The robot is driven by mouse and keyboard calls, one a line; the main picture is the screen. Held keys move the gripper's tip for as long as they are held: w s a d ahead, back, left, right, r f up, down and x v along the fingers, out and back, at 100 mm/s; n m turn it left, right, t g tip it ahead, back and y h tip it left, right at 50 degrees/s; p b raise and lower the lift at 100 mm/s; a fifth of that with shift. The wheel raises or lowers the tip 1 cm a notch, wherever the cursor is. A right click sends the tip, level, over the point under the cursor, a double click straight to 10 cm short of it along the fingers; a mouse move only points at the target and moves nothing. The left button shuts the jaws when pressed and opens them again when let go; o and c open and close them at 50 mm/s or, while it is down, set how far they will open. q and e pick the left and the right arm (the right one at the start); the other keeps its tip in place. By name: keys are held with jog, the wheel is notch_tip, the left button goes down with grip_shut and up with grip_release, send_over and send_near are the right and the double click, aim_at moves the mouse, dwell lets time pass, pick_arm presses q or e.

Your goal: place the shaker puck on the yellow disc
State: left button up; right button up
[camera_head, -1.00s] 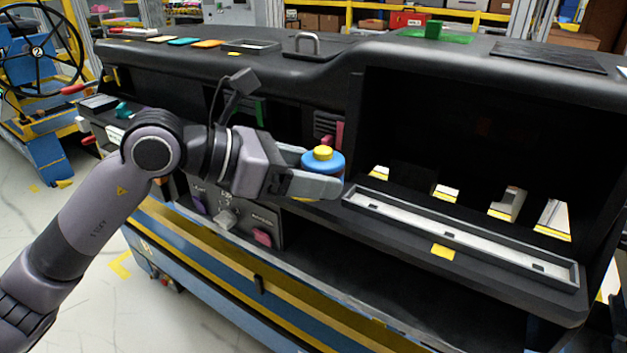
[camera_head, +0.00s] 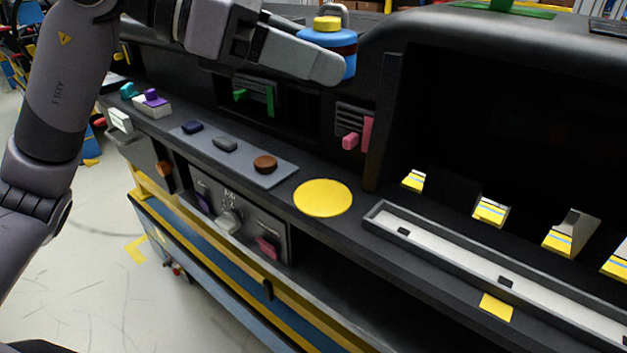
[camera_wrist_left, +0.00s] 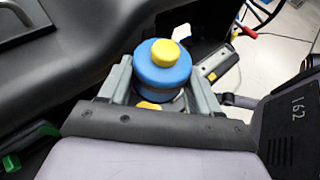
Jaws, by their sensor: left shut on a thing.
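The shaker puck (camera_head: 335,38) is a blue round piece with a dark red band and a yellow knob on top. My left gripper (camera_head: 325,60) is shut on it and holds it upright in the air, above and behind the yellow disc. In the left wrist view the puck (camera_wrist_left: 162,70) sits between the two fingers. The yellow disc (camera_head: 323,198) lies flat and bare on the dashboard ledge, left of the long grey tray. My right gripper is in neither view.
A grey strip (camera_head: 240,155) with several small knobs lies left of the disc. The long tray (camera_head: 480,255) lies to its right. A vent with pink tabs (camera_head: 352,138) is on the panel behind the disc. Several yellow-edged blocks (camera_head: 490,210) stand behind the tray.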

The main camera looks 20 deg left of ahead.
pick_arm(q)
jog(key=b, duration=0.1)
send_over(310, 197)
notch_tip(310, 197, down, 10)
jog(key=shift+r, duration=0.1)
jog(key=shift+f+b, duration=0.45)
jog(key=shift+f, duration=2.05)
jog(key=shift+f, duration=0.1)
jog(key=o, duration=1.4)
jog(key=shift+f, duration=0.15)
jog(key=shift+o, duration=0.2)
jog(key=shift+a+r, duration=0.15)
jog(key=shift+r, duration=0.05)
jog(key=b+v, duration=0.2)
jog(key=v, duration=0.9)
jog(key=shift+s+a, duration=0.25)
jog(key=shift+s, duration=0.05)
